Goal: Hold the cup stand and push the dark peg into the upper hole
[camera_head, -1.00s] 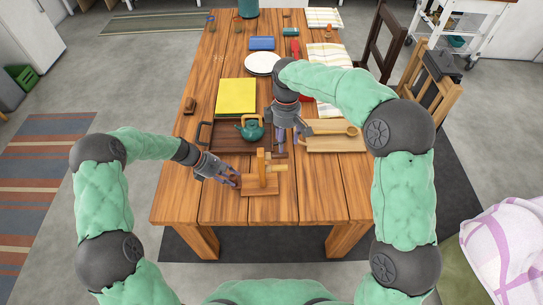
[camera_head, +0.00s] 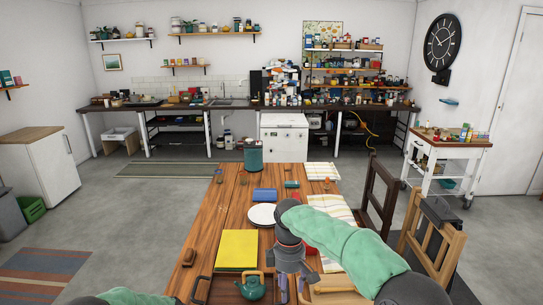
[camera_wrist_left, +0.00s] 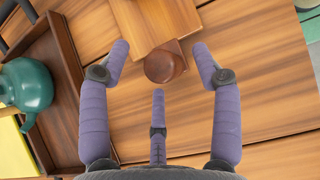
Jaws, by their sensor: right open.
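In the left wrist view, a light wooden piece of the cup stand (camera_wrist_left: 155,22) reaches in at the top. A round dark brown end (camera_wrist_left: 165,64), apparently the dark peg, shows against it. My left gripper (camera_wrist_left: 160,52) has its three fingers spread around this round end, with gaps and no clear contact. My right gripper (camera_head: 291,290) points down at the bottom edge of the head view, open, its fingertips partly cut off. It is just right of the teal teapot. The stand and its upper hole are out of the head view.
The teal teapot (camera_head: 251,288) sits on a dark tray (camera_head: 198,291); both are close to my left gripper in the wrist view. A yellow board (camera_head: 237,249), a white plate (camera_head: 262,215) and a light wooden tray (camera_head: 338,297) lie around my right arm. Chairs stand at the right.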

